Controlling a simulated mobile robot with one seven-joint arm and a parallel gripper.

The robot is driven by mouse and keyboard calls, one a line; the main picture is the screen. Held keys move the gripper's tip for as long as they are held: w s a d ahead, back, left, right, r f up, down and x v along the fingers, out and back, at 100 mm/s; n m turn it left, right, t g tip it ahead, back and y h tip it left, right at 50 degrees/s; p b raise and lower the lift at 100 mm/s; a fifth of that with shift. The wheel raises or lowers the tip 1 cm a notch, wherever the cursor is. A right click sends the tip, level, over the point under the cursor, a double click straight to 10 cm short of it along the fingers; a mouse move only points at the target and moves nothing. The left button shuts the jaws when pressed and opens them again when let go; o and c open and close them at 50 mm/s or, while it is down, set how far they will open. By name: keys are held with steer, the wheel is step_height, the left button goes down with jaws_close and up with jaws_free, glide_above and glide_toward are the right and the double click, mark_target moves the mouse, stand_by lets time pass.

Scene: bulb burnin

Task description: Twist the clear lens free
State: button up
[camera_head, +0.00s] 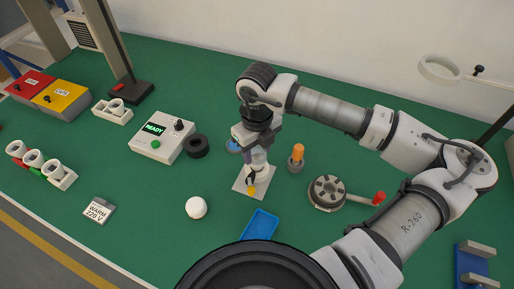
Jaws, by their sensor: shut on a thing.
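My gripper (256,157) points down at the middle of the bench, over a small white fixture (258,174) on a pale square plate (241,185). Its fingers are closed around the top of this fixture, where the clear lens appears as a faint, pale violet shape mostly hidden by the fingers. I cannot tell whether the lens is still seated or turned. A yellow-orange knob (252,190) sits at the front of the plate.
An orange-topped post (297,157) stands close right of my gripper, and a grey round holder (327,192) with a red knob farther right. A READY box (162,138), black ring (196,146) and white dome (196,208) lie left. A blue tray (261,225) is in front.

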steer(key=shift+c, duration=0.5)
steer(key=shift+f+b, duration=0.1)
steer(key=shift+b, duration=0.2)
steer(key=shift+n+b, duration=0.75)
steer(key=shift+n, duration=0.05)
steer(key=shift+n+b, duration=0.6)
steer(key=shift+n, duration=0.3)
steer(key=shift+b, duration=0.55)
